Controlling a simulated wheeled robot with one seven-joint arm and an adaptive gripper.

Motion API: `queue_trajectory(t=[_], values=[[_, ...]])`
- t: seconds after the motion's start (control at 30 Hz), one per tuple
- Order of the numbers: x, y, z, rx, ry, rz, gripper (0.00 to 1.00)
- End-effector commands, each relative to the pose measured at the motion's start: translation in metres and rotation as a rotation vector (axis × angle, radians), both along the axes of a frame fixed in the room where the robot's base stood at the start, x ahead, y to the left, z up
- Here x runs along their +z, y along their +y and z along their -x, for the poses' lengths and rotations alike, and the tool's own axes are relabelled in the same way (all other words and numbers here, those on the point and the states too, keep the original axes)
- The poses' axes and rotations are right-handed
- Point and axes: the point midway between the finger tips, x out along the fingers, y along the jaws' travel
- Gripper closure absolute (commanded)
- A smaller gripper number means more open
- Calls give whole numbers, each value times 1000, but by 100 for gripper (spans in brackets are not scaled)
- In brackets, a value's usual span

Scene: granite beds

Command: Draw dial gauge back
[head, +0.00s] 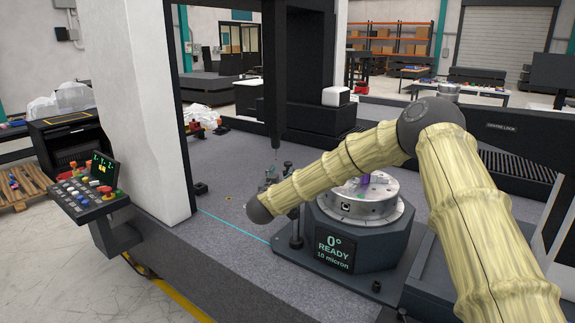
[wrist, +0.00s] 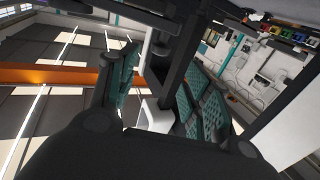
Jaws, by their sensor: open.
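A short dark post (head: 297,228) stands on a round foot at the left side of the rotary table (head: 372,205). It looks like the dial gauge's stand, but my arm covers its upper part and I cannot make out the gauge face. My gripper (head: 269,174) is small and partly hidden behind my wrist, up and left of the post. In the wrist view my gripper (wrist: 160,78) has its two teal-padded fingers apart. Dark upright shapes and a pale block show between and behind them; I cannot tell whether any is the gauge or whether a finger touches it.
A thin dark spindle (head: 275,125) hangs from the gantry just above my gripper. The table's front display (head: 334,252) reads 0°, READY, 10 micron. A purple piece (head: 378,179) lies on its top.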

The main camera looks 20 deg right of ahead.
Motion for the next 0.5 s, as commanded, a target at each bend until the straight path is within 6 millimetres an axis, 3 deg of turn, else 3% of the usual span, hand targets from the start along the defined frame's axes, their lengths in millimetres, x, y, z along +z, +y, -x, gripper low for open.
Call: queue_trajectory(t=[0.5], values=[[0, -39, -68, 0, 1, 0, 51]])
